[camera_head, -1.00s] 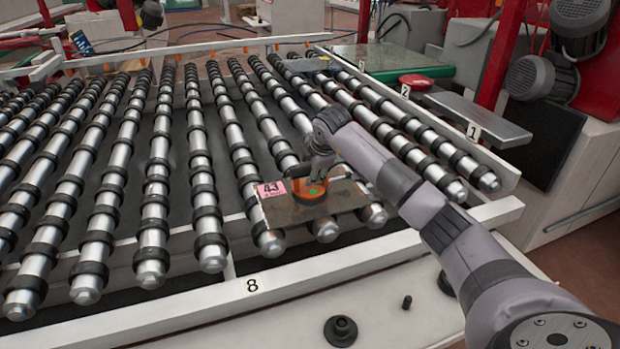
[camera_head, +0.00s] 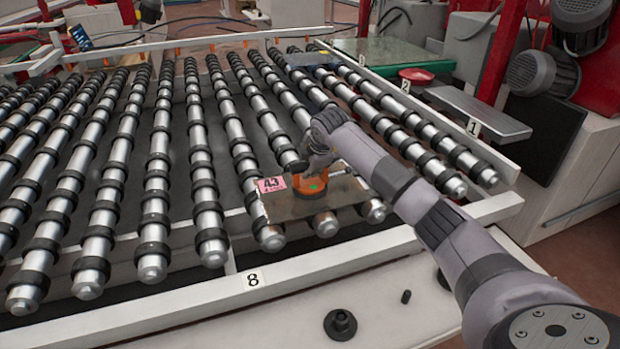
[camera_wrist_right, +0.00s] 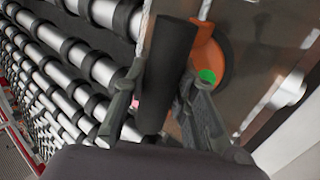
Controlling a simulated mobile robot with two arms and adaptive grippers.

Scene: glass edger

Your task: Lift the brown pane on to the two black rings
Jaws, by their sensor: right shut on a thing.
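The brown pane (camera_head: 283,211) lies on the front ends of the rollers, with a pink label marked 43 at its left corner. An orange suction lifter (camera_head: 308,188) with a green dot sits on it; it also shows in the right wrist view (camera_wrist_right: 213,58). My right gripper (camera_head: 306,163) is at the lifter. In the wrist view its fingers (camera_wrist_right: 160,100) are shut around the lifter's black handle (camera_wrist_right: 170,60). One black ring (camera_head: 340,325) lies on the white front ledge. A second (camera_head: 444,284) is partly hidden behind my right arm. My left gripper is out of view.
Rollers (camera_head: 157,180) with black collars fill the table. A white rail (camera_head: 180,300) marked 8 runs between the pane and the ledge. A small black peg (camera_head: 406,297) stands between the rings. A grey plate (camera_head: 478,111) and red disc (camera_head: 416,75) are at right.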

